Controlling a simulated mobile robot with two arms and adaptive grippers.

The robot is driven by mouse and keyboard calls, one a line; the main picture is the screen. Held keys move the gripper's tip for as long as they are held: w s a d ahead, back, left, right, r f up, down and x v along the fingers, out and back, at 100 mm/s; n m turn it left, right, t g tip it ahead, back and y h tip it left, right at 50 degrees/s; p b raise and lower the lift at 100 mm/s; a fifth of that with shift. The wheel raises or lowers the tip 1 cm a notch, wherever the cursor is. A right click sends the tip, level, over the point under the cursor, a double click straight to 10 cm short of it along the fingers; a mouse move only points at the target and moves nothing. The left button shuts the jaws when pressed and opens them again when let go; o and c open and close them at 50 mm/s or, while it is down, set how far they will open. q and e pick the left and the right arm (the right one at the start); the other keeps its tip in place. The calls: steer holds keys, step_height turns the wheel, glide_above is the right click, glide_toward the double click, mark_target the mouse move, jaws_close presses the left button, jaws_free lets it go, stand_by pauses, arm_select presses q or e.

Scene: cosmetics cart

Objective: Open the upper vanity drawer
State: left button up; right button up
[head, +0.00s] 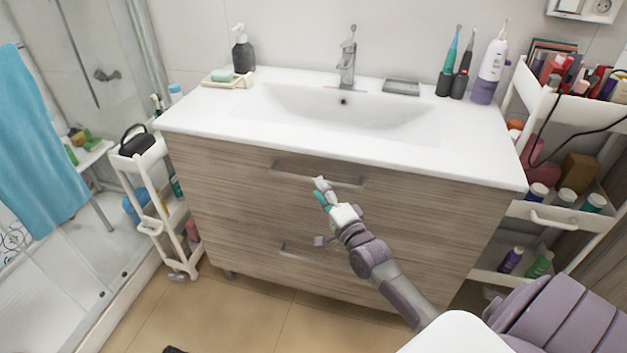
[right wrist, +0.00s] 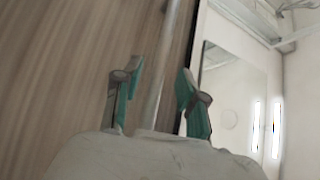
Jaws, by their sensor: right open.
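The upper vanity drawer (head: 225,172) has a wood-grain front and looks closed in the head view. Its horizontal bar handle (head: 290,175) runs just under the white countertop. My right gripper (head: 322,190) is at the middle of this handle and covers part of it. In the right wrist view, the grey handle bar (right wrist: 172,50) runs between the two teal-padded fingers of my right gripper (right wrist: 159,75). The fingers are apart, with gaps visible beside the bar. My left gripper is not in view.
The lower drawer has its own bar handle (head: 300,254) below my right arm. A white sink (head: 345,112) tops the vanity. A white cart (head: 160,190) stands at left and a shelved cart (head: 553,216) at right. Tiled floor (head: 240,310) is open in front.

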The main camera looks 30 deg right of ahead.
steer(key=shift+w+d+r, duration=0.1)
steer(key=shift+w+r, duration=0.05)
steer(key=shift+w, duration=0.9)
steer(key=shift+w+d+r, duration=0.1)
steer(key=shift+w+r, duration=0.05)
steer(key=shift+w, duration=0.9)
steer(key=shift+c, duration=0.3)
steer(key=shift+a, duration=0.1)
jaws_close()
